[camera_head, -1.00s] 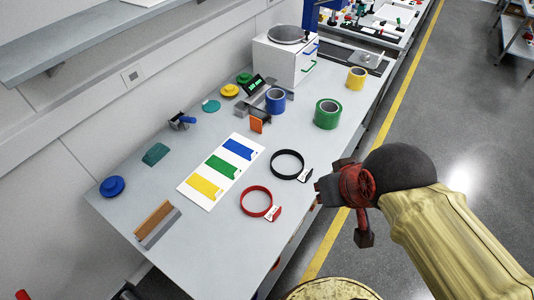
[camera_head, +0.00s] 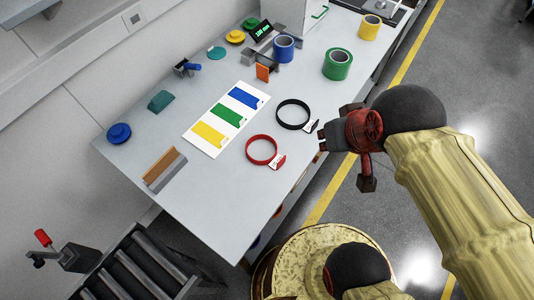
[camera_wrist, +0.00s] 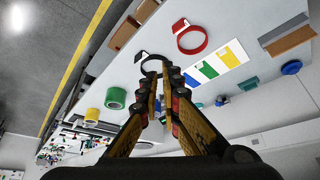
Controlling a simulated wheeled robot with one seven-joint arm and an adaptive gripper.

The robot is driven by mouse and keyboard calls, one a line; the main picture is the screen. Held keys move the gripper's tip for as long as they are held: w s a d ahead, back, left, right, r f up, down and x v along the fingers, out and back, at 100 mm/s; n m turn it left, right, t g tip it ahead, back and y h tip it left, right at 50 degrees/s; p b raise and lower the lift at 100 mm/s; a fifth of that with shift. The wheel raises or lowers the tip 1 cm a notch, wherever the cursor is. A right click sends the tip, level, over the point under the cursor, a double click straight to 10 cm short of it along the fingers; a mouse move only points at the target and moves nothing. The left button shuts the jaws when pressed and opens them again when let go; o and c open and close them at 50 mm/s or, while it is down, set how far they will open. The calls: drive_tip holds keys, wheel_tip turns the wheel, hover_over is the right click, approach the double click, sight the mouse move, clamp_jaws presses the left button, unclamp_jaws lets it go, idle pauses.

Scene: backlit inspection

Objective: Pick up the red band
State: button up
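The red band (camera_head: 261,150) lies on the grey bench near its right edge, a ring with a small white-and-red tag at its lower right. It also shows in the wrist view (camera_wrist: 192,38), beyond the fingertips and up to the right. My gripper (camera_head: 321,141) is right of the band and apart from it, in the air by the bench edge. In the wrist view the fingertips (camera_wrist: 161,73) are close together, with a narrow gap seeming to show between them. The black band (camera_wrist: 152,60) appears just behind the tips. I see nothing held.
A black band (camera_head: 293,112) lies just beyond the red one. A card (camera_head: 216,141) with blue, green and yellow fields is to their left. Green tape (camera_head: 337,64) and blue tape (camera_head: 284,48) stand farther back. The bench in front of the red band is clear.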

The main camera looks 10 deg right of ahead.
wheel_tip(320, 180, down, 7)
drive_tip(key=w+a+n+g+p, duration=0.1)
drive_tip(key=w+a+g+p, duration=0.1)
drive_tip(key=g+p, duration=0.15)
drive_tip(key=n+g+p, duration=0.2)
drive_tip(key=n+p, duration=0.1)
drive_tip(key=n, duration=2.2)
hover_over(283, 159)
wheel_tip(283, 159, down, 17)
drive_tip(key=shift+r, duration=0.1)
drive_tip(key=shift+w+f+b, duration=0.15)
drive_tip(key=shift+f+b, duration=0.35)
drive_tip(key=shift+f, duration=3.4)
drive_tip(key=shift+r, duration=0.1)
clamp_jaws()
